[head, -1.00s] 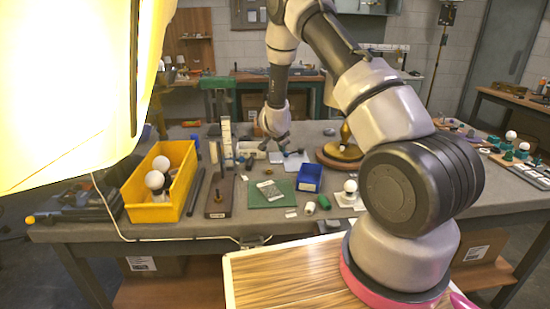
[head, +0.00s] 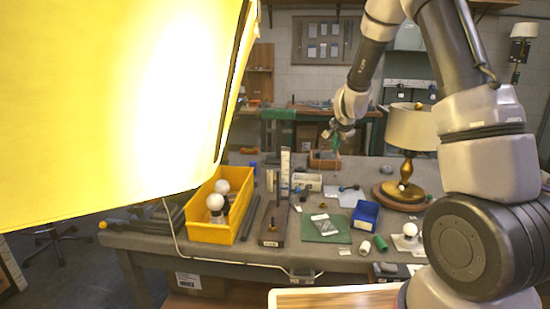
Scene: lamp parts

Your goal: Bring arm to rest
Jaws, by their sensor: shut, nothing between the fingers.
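My gripper (head: 336,133) hangs at the end of my arm, raised above the back of the workbench. It is shut and holds nothing. My arm (head: 369,60) reaches up from the right and bends down to it. A lamp (head: 411,130) with a cream shade and a brass stem stands on a round wooden base at the right, apart from the gripper. A yellow bin (head: 208,232) with white bulbs (head: 215,201) is at the left of the bench.
A green mat (head: 337,233), a blue box (head: 365,215) and a bulb on a white base (head: 409,231) lie on the bench (head: 160,240). A tall white-marked post (head: 285,172) stands mid-bench. A bright yellow shade (head: 110,90) fills the upper left.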

